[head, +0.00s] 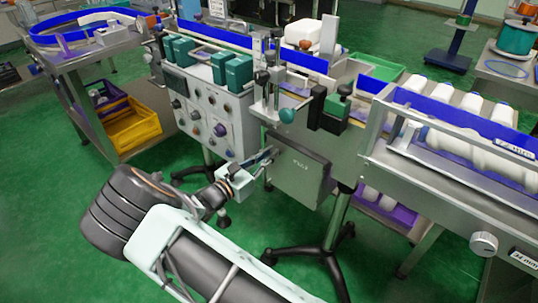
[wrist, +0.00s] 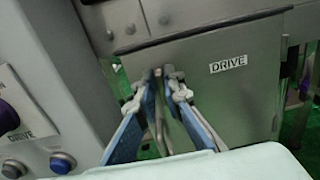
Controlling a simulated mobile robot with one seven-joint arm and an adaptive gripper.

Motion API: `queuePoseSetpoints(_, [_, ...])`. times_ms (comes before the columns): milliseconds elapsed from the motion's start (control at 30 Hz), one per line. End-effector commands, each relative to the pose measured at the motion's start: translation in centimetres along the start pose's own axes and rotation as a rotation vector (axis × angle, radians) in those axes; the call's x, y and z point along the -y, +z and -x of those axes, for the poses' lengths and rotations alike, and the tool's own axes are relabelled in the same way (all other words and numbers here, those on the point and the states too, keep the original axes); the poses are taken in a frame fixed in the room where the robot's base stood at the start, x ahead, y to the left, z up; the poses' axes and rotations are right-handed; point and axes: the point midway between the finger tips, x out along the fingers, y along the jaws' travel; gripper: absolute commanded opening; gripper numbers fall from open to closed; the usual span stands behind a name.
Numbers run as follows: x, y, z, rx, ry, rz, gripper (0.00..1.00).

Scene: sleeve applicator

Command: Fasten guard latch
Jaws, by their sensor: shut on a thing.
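The grey guard plate marked DRIVE (wrist: 245,95) fills the middle and right of the wrist view. It also hangs below the conveyor in the head view (head: 300,178). My gripper (wrist: 164,74) has its blue-sided fingers close together in front of the plate's upper left part. They are shut on a small grey part, which appears to be the guard latch. The fingertips hide most of it, so its position cannot be told. In the head view my gripper (head: 268,157) reaches the plate's left side.
A control cabinet (head: 212,128) with knobs and buttons stands just left of the plate. Clamps with a teal knob (head: 287,116) sit above it. A conveyor with white bottles (head: 468,140) runs to the right. A black-footed stand (head: 327,252) is below. Green floor is open at left.

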Motion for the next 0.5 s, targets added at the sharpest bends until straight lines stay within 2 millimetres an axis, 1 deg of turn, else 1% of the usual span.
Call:
queuePoseSetpoints(267, [0.13, -0.04, 0.03, -0.001, 0.001, -0.107, 0.00])
queuePoseSetpoints(500, [0.37, -0.14, 0.04, -0.001, 0.001, -0.305, 0.00])
